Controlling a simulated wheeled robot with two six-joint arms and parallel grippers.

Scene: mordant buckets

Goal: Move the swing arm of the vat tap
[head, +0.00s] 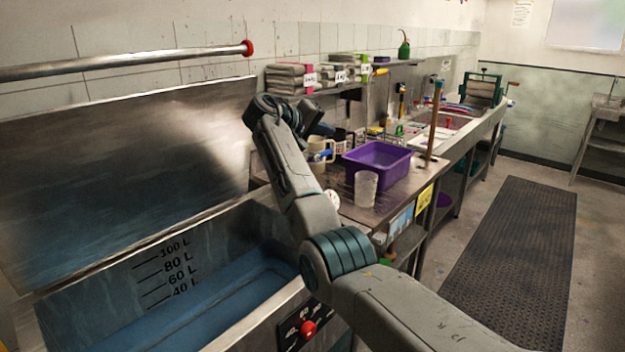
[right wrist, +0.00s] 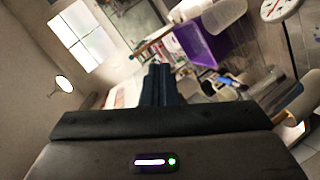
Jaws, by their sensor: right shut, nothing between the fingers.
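A long metal pipe (head: 130,62) with a red end runs along the wall above the steel vat (head: 215,240) at the left of the head view. It may be the tap's swing arm; I cannot tell for sure, and its left end is out of frame. My right gripper (head: 318,125) is beyond the vat's right end, below and to the right of the red end, apart from the pipe. Its fingers are shut and empty in the right wrist view (right wrist: 160,85). The pipe is not recognisable there. My left gripper is not in view.
A purple tub (head: 378,160) and a clear beaker (head: 366,188) stand on the bench right of the vat. A shelf with folded grey cloths (head: 292,78) is behind my right wrist. A red knob (head: 308,329) is on the vat's front. A dark mat covers the open floor at right.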

